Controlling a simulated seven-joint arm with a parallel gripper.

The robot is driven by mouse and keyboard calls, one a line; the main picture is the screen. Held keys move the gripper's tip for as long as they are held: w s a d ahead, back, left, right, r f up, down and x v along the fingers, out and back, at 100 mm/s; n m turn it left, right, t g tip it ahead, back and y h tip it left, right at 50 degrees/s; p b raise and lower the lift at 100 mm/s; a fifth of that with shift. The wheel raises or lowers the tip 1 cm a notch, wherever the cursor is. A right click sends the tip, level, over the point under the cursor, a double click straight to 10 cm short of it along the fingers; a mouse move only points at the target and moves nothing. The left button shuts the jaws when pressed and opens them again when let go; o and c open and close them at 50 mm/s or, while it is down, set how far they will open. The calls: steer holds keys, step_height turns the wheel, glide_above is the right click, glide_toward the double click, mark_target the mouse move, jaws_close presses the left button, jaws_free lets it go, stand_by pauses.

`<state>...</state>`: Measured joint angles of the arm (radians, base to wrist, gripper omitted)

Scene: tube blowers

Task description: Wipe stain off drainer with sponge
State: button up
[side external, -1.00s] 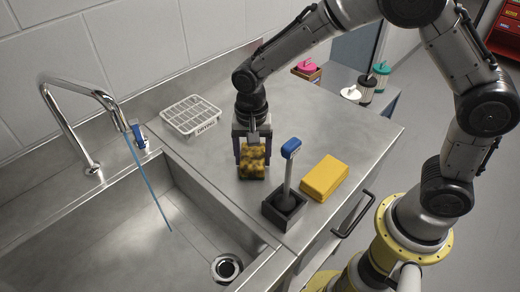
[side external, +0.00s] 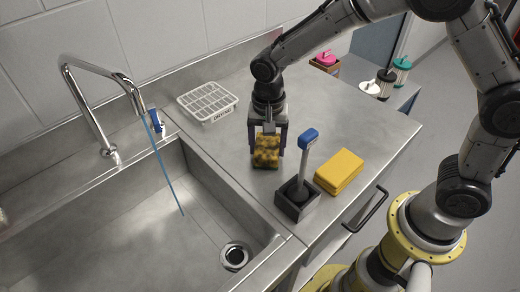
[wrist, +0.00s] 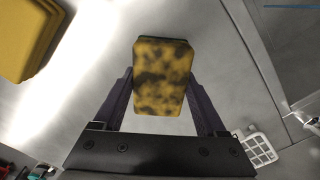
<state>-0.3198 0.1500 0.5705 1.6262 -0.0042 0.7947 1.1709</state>
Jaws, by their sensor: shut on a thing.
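My gripper (side external: 267,148) points down over the counter, shut on a yellow sponge (side external: 266,158) with dark blotches. In the wrist view the sponge (wrist: 162,80) stands between the two fingers, gripped at its sides. In the side view its lower end is at or just above the counter; I cannot tell if it touches. The white grid drainer (side external: 207,102) lies on the counter at the back left of my gripper, apart from the sponge. The drainer also shows at the lower right of the wrist view (wrist: 260,148). I cannot make out a stain on it.
A brush with a blue-topped handle (side external: 308,140) stands in a dark holder (side external: 297,208) close by at the front right. The sink (side external: 130,235) and tap (side external: 75,90) are left. Counter between sponge and drainer is clear.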

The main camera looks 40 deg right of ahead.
steer(key=shift+d, duration=3.15)
step_height(320, 180, up, 8)
